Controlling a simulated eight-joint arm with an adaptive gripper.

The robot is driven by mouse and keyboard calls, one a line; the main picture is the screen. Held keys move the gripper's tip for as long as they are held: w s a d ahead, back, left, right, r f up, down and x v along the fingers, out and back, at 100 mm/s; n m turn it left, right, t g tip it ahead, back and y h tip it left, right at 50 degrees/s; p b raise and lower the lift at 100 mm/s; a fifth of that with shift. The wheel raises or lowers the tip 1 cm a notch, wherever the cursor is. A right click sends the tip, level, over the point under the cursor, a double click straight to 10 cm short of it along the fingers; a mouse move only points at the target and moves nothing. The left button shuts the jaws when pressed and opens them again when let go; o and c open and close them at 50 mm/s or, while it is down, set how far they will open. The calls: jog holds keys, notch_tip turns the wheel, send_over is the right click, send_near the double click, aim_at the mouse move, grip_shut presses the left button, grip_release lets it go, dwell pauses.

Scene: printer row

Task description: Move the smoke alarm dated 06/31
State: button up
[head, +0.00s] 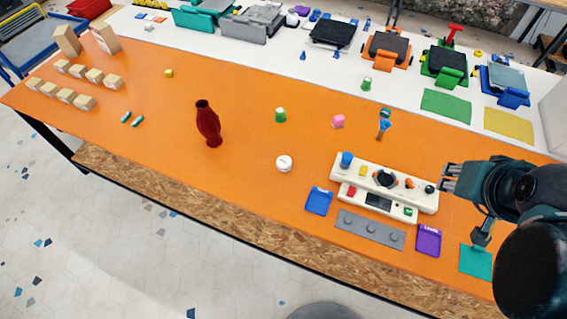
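A small white round object (284,163), which looks like a smoke alarm, lies on the orange table (240,180) near the middle. Any date on it is too small to read. No other smoke alarm can be made out. My gripper (446,181) is at the right, beside the right end of a white device with knobs and buttons (345,178), well apart from the round object. Nothing shows held in it. Its fingers are too small and dark to tell whether they are open or shut.
A tall red vase (208,124) stands left of the round object. A blue tray (319,201) and a grey knobbed strip (370,231) lie right. The table's left-centre is mostly clear.

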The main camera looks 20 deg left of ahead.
jog(key=c, duration=0.7)
jog(key=shift+w+a+f+n, duration=0.1)
jog(key=shift+w+a+n, duration=0.3)
jog(key=shift+w+a, duration=0.2)
grip_shut()
jog(key=w+a+f+n+g, duration=0.1)
jog(key=w+a+f+n, duration=0.2)
jog(key=a, duration=0.2)
jog(key=w+a+f+n+g+y+b, duration=0.1)
jog(key=w+a+f+n+g, duration=0.15)
jog(key=a, duration=0.35)
jog(key=w+a+f+n+g, duration=0.1)
jog(key=w+a+f+n, duration=0.1)
jog(key=w+a+n, duration=0.25)
jog(key=a+f+n+g+h+b, duration=0.1)
jog(key=a+f+n, duration=0.6)
jog(key=a+f, duration=0.9)
jog(key=a+g, duration=0.1)
jog(key=a, duration=0.2)
jog(key=shift+w+a+g, duration=0.15)
jog(key=shift+w+g, duration=0.1)
jog(key=shift+g, duration=0.1)
